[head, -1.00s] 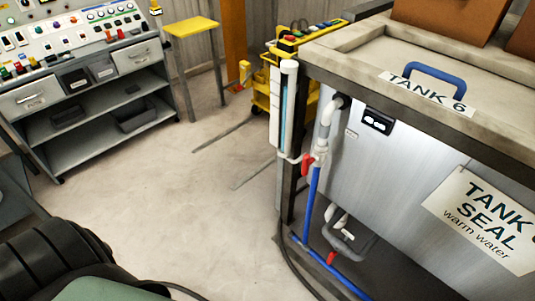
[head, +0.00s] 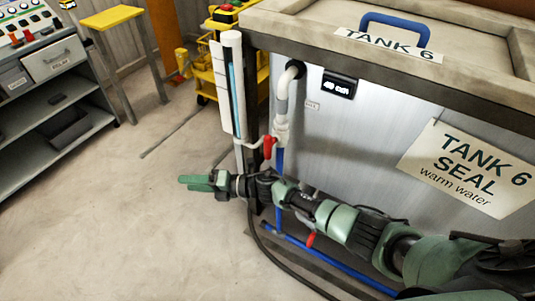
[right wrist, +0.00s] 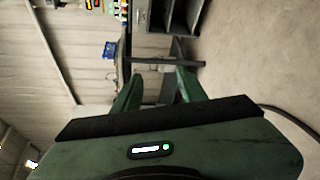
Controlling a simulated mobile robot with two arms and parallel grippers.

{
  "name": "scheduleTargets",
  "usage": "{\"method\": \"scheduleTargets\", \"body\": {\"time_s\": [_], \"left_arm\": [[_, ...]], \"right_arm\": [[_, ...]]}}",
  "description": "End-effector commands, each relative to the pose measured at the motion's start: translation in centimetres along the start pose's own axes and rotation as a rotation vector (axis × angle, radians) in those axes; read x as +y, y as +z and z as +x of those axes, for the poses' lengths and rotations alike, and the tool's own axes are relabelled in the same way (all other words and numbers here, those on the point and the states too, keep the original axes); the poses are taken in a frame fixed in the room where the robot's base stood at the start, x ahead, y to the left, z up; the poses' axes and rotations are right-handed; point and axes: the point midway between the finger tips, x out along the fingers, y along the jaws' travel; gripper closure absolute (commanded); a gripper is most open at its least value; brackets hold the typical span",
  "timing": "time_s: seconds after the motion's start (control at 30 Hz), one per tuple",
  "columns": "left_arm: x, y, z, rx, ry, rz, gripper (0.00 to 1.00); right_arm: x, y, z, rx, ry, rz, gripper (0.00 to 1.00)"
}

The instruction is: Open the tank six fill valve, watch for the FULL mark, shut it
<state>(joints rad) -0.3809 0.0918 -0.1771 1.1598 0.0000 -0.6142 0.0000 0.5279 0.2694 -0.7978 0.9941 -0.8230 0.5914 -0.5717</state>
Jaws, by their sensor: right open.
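Tank six (head: 370,105) stands at the right, with a TANK 6 label on its lid and a TANK 6 SEAL warm water sign on its front. A red valve handle (head: 268,147) sits on the white pipe (head: 282,100) at the tank's left corner and hangs roughly upright. Left of it is an upright sight gauge (head: 232,85) with a blue column; no FULL mark is readable. My right gripper (head: 198,182) is open and empty, below and left of the red handle and apart from it. Its spread fingers also show in the right wrist view (right wrist: 156,88). My left gripper is out of view.
A second red handle (head: 310,240) is low under the tank, beside my right arm. A dark display (head: 339,85) is on the tank front. A yellow stool (head: 110,17) and grey shelving (head: 55,105) stand at the left. The floor (head: 110,225) between is clear.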

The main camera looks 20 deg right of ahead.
Motion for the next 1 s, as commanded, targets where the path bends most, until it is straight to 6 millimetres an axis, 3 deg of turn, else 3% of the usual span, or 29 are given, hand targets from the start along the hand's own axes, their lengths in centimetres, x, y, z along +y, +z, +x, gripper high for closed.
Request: {"method": "scheduleTargets", "body": {"time_s": [0.03,0.07,0.17,0.27,0.37,0.43,0.6,0.7,0.83,1.0], "left_arm": [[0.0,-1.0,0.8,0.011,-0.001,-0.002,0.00],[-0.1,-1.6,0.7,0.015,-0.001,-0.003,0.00],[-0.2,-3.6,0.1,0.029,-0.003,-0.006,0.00],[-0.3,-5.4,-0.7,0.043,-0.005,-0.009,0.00],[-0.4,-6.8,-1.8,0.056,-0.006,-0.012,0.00],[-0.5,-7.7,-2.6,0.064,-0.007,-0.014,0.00],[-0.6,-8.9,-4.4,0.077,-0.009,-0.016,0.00],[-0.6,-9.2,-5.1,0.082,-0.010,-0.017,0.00],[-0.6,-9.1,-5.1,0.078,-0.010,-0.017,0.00],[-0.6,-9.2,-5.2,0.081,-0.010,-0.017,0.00]], "right_arm": [[2.8,-0.5,1.3,0.141,0.037,-0.260,0.58],[4.3,-1.2,1.6,0.226,0.054,-0.406,0.58],[6.6,-3.2,1.0,0.515,0.074,-0.878,0.58],[5.8,-3.4,-1.8,0.822,0.040,-1.309,0.58],[4.1,-0.9,-6.2,1.149,-0.054,-1.670,0.58],[3.4,2.2,-9.6,1.374,-0.149,-1.857,0.58],[4.2,9.2,-16.9,1.806,-0.389,-2.062,0.58],[5.1,11.3,-19.2,1.941,-0.476,-2.086,0.58],[5.8,13.0,-20.9,2.003,-0.534,-2.046,0.58],[5.1,13.2,-21.2,2.011,-0.539,-2.038,0.58]]}}
